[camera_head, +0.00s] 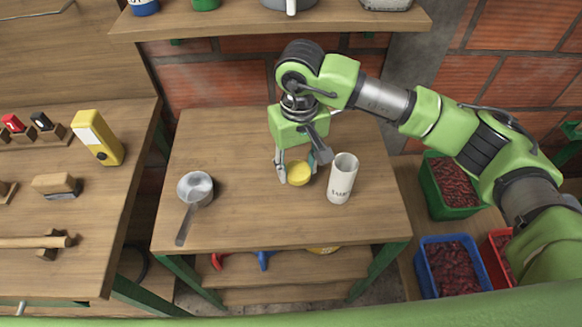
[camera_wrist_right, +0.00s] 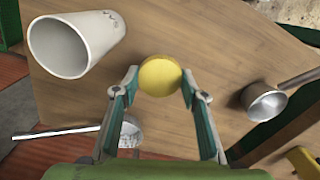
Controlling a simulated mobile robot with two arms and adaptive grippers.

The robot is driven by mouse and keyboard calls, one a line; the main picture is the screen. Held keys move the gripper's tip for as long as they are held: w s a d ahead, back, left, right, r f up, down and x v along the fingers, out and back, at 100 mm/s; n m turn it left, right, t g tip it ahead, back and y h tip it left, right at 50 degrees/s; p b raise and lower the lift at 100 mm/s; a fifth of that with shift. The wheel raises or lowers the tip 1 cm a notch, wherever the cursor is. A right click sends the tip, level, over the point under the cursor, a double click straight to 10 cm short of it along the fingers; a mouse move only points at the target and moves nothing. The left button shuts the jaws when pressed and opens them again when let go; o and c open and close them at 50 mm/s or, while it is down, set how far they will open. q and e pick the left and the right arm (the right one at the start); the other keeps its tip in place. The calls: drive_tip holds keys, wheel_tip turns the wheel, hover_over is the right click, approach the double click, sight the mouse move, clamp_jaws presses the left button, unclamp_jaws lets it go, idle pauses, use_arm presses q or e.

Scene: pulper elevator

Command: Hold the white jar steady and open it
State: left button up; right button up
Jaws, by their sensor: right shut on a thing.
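The white jar (camera_head: 342,178) stands upright on the small wooden table, with dark lettering on its side. Its top is open, and the hollow inside also shows in the right wrist view (camera_wrist_right: 76,46). A round yellow lid (camera_head: 299,174) is off the jar, just to its left. My right gripper (camera_head: 297,172) is shut on this lid, which sits between the fingertips in the right wrist view (camera_wrist_right: 160,76). I cannot tell how far the lid is above the table. My left gripper is not in view, and nothing is seen holding the jar.
A metal scoop (camera_head: 195,188) lies on the table's left side. The bare table (camera_head: 290,225) in front is clear. A workbench with a yellow box (camera_head: 98,137) stands left. A shelf (camera_head: 270,22) hangs above, and crates (camera_head: 452,265) of red fruit stand on the right.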

sight(293, 162)
drive_tip(key=w+f, duration=0.2)
drive_tip(key=f, duration=0.1)
drive_tip(key=shift+w+a, duration=0.2)
drive_tip(key=shift+a, duration=0.2)
drive_tip(key=shift+w+a+f+p, duration=0.1)
drive_tip(key=shift+w+f+p, duration=0.2)
drive_tip(key=shift+f+p, duration=0.2)
wheel_tip(293, 162, down, 3)
drive_tip(key=shift+r+p, duration=0.15)
drive_tip(key=shift+p, duration=0.45)
drive_tip(key=shift+f+b, duration=0.2)
drive_tip(key=shift+b, duration=0.1)
drive_tip(key=o, duration=1.2)
drive_tip(key=shift+r, duration=0.1)
